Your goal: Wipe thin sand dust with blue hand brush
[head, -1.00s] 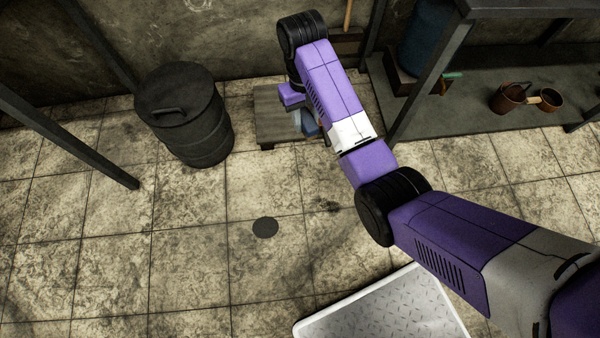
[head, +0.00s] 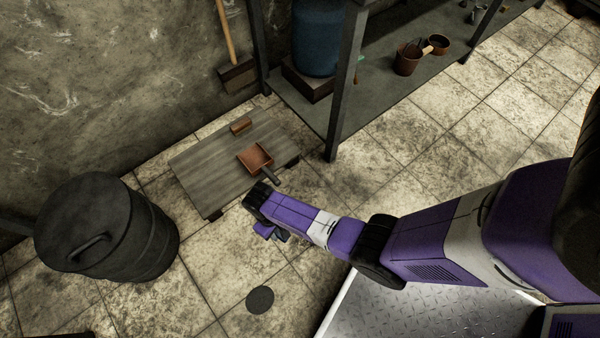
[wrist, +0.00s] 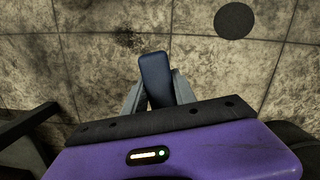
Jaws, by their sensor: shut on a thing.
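My gripper (wrist: 158,92) is shut on the blue hand brush (wrist: 155,78), whose dark blue back shows between the fingers in the wrist view. In the head view, my gripper (head: 277,238) hangs over the tiled floor, in front of the low wooden platform, and my arm partly hides it and the brush. The bristles are hidden. A dark round patch (head: 260,300) lies flat on the floor in front of the gripper; it also shows in the wrist view (wrist: 234,20). I cannot tell whether it is sand dust. A small dark speckled stain (wrist: 128,38) marks the tiles beyond the brush.
The low wooden platform (head: 215,172) holds a brown dustpan (head: 255,157) and a small brown brush (head: 240,126). A black lidded barrel (head: 110,235) stands at left. A metal shelf (head: 385,110) with a blue drum (head: 318,38) and brown pots (head: 407,60) stands at the back.

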